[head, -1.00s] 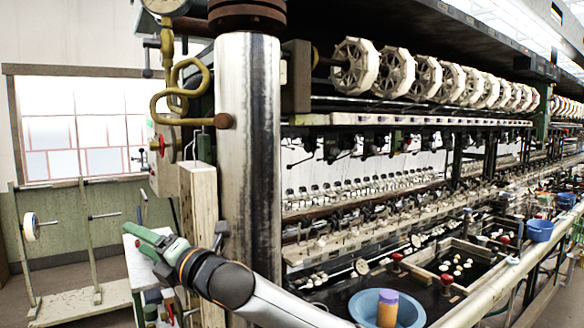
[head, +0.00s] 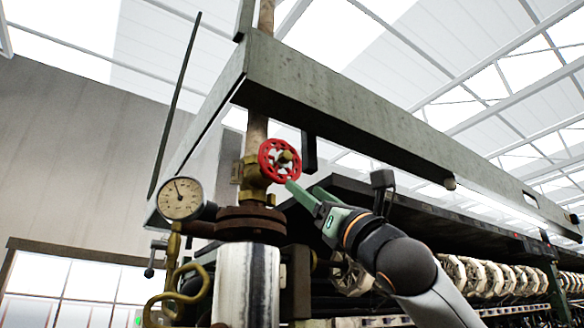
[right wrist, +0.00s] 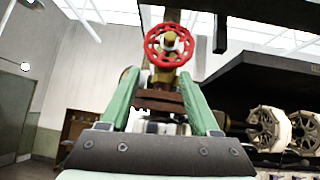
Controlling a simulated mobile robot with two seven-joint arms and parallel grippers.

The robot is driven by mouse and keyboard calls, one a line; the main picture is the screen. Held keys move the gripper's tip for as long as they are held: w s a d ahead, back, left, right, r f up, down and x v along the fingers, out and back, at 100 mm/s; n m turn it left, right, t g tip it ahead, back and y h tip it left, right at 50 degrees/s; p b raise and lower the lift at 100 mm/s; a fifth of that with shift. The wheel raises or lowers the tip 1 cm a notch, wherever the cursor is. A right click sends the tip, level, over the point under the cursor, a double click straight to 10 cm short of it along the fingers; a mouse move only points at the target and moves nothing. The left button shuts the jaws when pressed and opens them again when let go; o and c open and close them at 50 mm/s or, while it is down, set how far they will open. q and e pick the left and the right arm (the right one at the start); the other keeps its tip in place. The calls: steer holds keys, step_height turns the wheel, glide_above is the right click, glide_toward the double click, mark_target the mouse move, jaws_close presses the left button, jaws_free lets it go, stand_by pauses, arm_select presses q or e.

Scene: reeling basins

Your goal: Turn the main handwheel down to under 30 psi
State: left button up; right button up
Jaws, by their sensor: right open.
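The main handwheel (head: 266,160) is a red spoked wheel on a brass valve (head: 254,184) atop the thick steel column. A round pressure gauge (head: 180,198) sits to its left, its needle pointing up and slightly left; the numbers are too small to read. My right gripper (head: 304,188) is open, with green fingers just below and right of the wheel in the head view. In the right wrist view the handwheel (right wrist: 150,46) appears above and between the fingertips (right wrist: 158,76), and nothing is held. I cannot tell whether a finger touches the wheel. My left gripper is not in view.
A long green overhead beam (head: 350,95) runs above the wheel, with a vertical pipe behind it. A dark canopy (head: 430,215) and a row of pale reels (head: 480,272) extend right. Curved brass tubing (head: 172,285) hangs under the gauge.

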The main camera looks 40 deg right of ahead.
mark_target(289, 158)
steer(key=w+r+p, duration=0.1)
steer(key=w+r, duration=0.1)
steer(key=r, duration=0.1)
steer(key=w+d+r+p, duration=0.1)
steer(key=r+p, duration=0.1)
steer(key=r, duration=0.1)
steer(key=w+r+p, duration=0.1)
steer(key=w+r, duration=0.1)
steer(key=r, duration=0.1)
steer(key=shift+w+d+r+p, duration=0.1)
steer(key=shift+w+d+p, duration=0.05)
steer(key=shift+w+p, duration=0.25)
steer(key=shift+w+r, duration=0.45)
steer(key=shift+w, duration=0.1)
jaws_close()
